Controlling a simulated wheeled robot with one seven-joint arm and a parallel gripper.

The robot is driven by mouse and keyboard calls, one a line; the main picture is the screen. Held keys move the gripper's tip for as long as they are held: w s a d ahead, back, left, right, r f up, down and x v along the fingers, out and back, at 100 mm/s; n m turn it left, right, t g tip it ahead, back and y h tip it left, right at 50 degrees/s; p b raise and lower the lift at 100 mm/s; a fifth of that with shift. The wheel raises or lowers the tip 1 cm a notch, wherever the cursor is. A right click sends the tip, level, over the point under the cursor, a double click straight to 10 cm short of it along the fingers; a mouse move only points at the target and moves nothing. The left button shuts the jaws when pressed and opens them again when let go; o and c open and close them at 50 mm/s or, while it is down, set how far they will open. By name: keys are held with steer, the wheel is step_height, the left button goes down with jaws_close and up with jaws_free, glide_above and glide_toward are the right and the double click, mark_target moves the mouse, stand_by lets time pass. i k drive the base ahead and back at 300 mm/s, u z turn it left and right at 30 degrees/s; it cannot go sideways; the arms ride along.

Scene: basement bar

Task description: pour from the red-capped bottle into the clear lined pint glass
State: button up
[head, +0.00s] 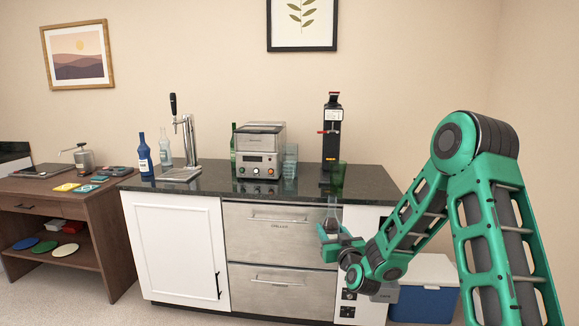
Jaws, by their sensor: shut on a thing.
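My gripper (333,234) is at the front of the counter, right of the steel drawers, and is shut on a small clear, greyish vessel (332,214). The vessel stands roughly upright in front of the counter's edge. I cannot make out a red cap on it, or whether it is a bottle or a glass. A green, see-through glass-like thing (338,179) shows just above it; I cannot tell how the two relate. Clear glasses (290,161) stand beside the steel machine; lines on them are too small to tell.
The dark counter (215,184) holds a blue bottle (145,156), a clear bottle (165,149), a tap tower (190,140), a steel machine (258,151) and a black dispenser with red parts (332,130). A blue cooler (424,304) stands on the floor at right.

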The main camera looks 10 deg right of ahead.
mark_target(288, 166)
steer(key=z, duration=0.05)
steer(key=i, duration=1)
steer(key=u, duration=0.05)
